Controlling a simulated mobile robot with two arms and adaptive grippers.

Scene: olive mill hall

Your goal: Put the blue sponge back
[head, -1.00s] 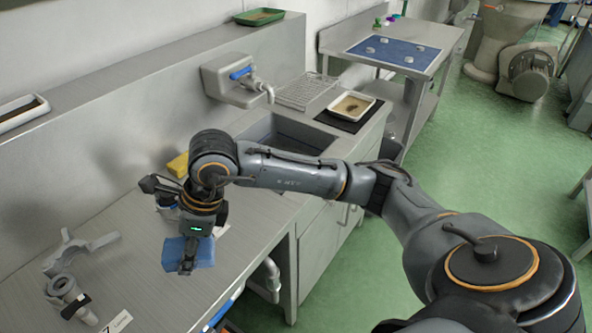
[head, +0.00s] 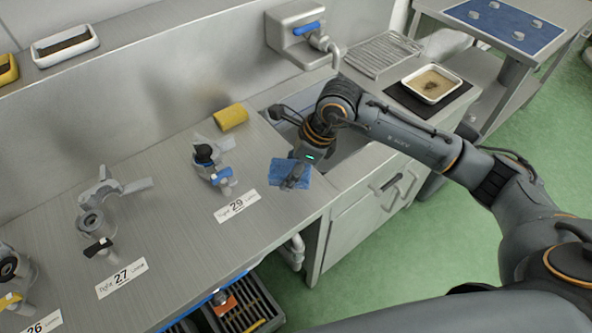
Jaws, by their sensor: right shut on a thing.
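The blue sponge (head: 275,171) is held in my right gripper (head: 294,178), which points down and is shut on it. The sponge is over the front part of the steel counter, just left of the sink (head: 350,140). I cannot tell how high above the counter it is. A yellow sponge (head: 231,116) lies on the counter behind it, left of the sink. My left gripper is not in view.
Grey metal fittings stand on the counter (head: 170,232), beside cards 26, 27 and 29 (head: 237,206). A tap (head: 318,40) is on the wall box. A wire rack (head: 384,54) and a white tray (head: 432,83) on a black mat are right of the sink.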

